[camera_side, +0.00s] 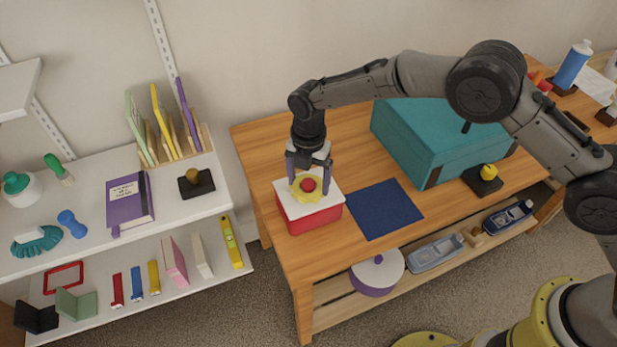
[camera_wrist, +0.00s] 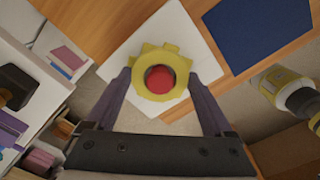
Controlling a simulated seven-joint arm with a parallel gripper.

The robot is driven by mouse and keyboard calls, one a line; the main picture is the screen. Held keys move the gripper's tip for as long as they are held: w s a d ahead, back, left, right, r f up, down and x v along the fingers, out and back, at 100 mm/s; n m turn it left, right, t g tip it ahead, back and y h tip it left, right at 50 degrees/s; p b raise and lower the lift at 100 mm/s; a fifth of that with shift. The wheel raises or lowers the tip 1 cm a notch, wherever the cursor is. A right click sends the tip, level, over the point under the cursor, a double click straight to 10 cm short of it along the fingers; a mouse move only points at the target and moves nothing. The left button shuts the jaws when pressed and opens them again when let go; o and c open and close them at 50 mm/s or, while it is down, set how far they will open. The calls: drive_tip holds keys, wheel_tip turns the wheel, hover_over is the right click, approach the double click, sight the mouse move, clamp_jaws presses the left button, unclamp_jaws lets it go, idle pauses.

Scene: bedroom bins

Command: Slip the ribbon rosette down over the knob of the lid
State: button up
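The yellow ribbon rosette (camera_wrist: 146,87) is a ring with small tabs. The red knob (camera_wrist: 160,78) shows through its hole in the wrist view, and in the side view the knob (camera_side: 309,185) stands in the middle of the rosette (camera_side: 299,194). The white lid (camera_side: 283,206) sits on a red box (camera_side: 316,219). My gripper (camera_side: 309,180) points down over the lid, its two fingers against opposite sides of the rosette; they also show in the wrist view (camera_wrist: 160,80). I cannot tell whether the rosette's underside touches the lid.
A dark blue mat (camera_side: 385,209) lies right of the box on the wooden table (camera_side: 260,148). A large teal box (camera_side: 430,135) stands behind the mat. A white shelf (camera_side: 190,215) with books and small objects is at the left.

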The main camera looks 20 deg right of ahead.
drive_tip(key=shift+o, duration=0.7)
drive_tip(key=shift+r, duration=0.1)
wheel_tip(320, 180, up, 14)
idle(0.3)
